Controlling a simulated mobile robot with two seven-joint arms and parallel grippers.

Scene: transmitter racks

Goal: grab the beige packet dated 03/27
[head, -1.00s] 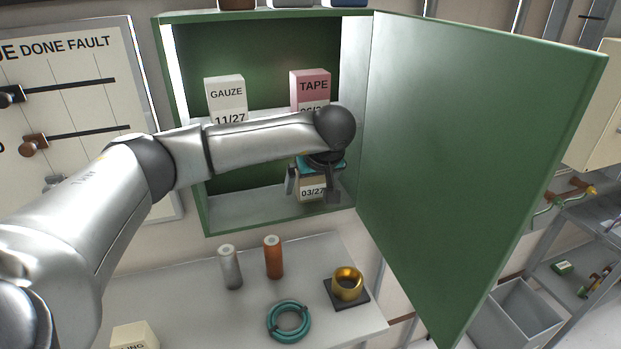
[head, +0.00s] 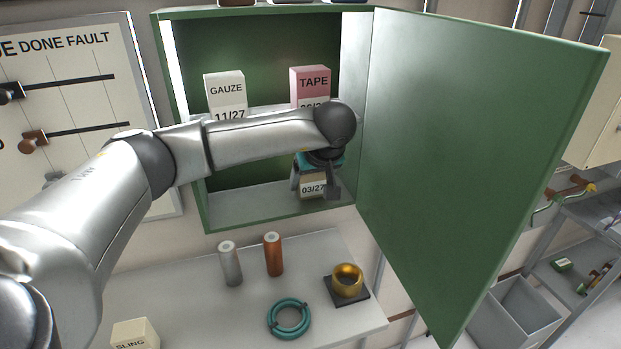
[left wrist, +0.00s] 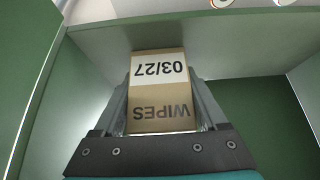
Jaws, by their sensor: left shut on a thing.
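The beige packet (head: 313,189) marked 03/27 stands on the lower level of the open green cabinet (head: 190,150). In the left wrist view the packet (left wrist: 159,92) reads WIPES and 03/27, upside down, and sits between the two fingers. My left gripper (head: 316,186) reaches into the cabinet from above and is shut on the packet, a finger on each side; it also shows in the left wrist view (left wrist: 160,108). The packet's top is partly hidden by the gripper in the head view. My right gripper is not in view.
On the shelf above stand a white GAUZE box (head: 225,90) and a pink TAPE box (head: 310,82). The cabinet door (head: 470,150) stands open to the right. The table (head: 200,310) below holds two cylinders, a teal ring (head: 289,332), a gold ring and a SLING box.

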